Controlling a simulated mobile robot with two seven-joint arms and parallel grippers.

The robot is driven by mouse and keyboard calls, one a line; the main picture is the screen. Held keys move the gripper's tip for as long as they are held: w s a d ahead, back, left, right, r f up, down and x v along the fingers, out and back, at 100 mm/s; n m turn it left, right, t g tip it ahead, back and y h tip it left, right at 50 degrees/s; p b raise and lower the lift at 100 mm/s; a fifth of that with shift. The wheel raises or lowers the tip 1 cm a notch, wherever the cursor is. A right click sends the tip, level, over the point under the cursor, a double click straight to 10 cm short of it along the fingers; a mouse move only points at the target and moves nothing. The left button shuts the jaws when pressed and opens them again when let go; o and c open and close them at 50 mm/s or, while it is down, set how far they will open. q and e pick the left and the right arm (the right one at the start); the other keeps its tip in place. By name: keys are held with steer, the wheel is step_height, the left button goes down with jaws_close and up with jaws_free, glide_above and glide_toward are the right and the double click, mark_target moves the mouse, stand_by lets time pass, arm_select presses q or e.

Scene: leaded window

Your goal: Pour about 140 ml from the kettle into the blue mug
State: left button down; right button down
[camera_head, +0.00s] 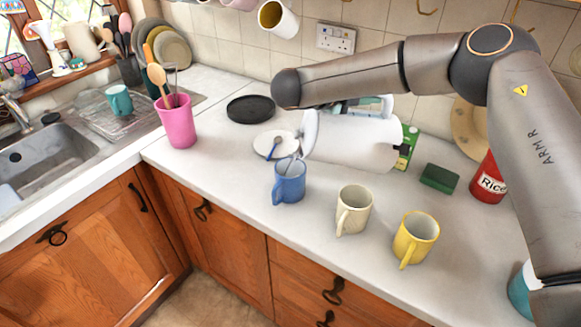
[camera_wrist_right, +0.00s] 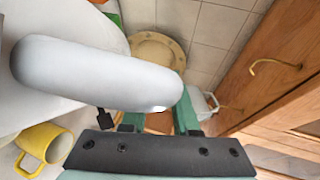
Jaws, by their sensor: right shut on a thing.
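The white kettle (camera_head: 350,140) is tipped far over on its side in the head view, its spout end low and to the left, close by the rim of the blue mug (camera_head: 289,182). The blue mug stands upright on the counter. I cannot make out a stream or the level inside it. My right gripper (camera_head: 366,104) is shut on the kettle, partly hidden behind it and my arm. In the right wrist view the white kettle handle (camera_wrist_right: 95,72) lies across the green fingers (camera_wrist_right: 157,121). My left gripper is out of view.
A cream mug (camera_head: 353,211) and a yellow mug (camera_head: 415,240) stand to the right of the blue mug. Behind are a saucer with a spoon (camera_head: 276,144) and a black disc (camera_head: 250,108). A pink utensil pot (camera_head: 178,121) stands left, a green sponge (camera_head: 439,178) and rice tin (camera_head: 489,182) right.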

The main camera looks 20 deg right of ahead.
mark_target(386, 103)
steer(key=d+f, duration=0.1)
steer(key=d+f+y, duration=0.2)
steer(key=shift+s+d+m, duration=0.4)
steer(key=shift+d+f+y, duration=0.25)
steer(key=shift+f+y, duration=0.15)
steer(key=shift+f, duration=0.15)
steer(key=shift+s+d+f+y, duration=0.15)
steer(key=shift+d+f+y, duration=0.45)
steer(key=shift+f, duration=0.25)
steer(key=shift+d+m, duration=0.1)
steer(key=shift+m, duration=0.2)
steer(key=shift+d+f, duration=0.1)
stand_by(0.3)
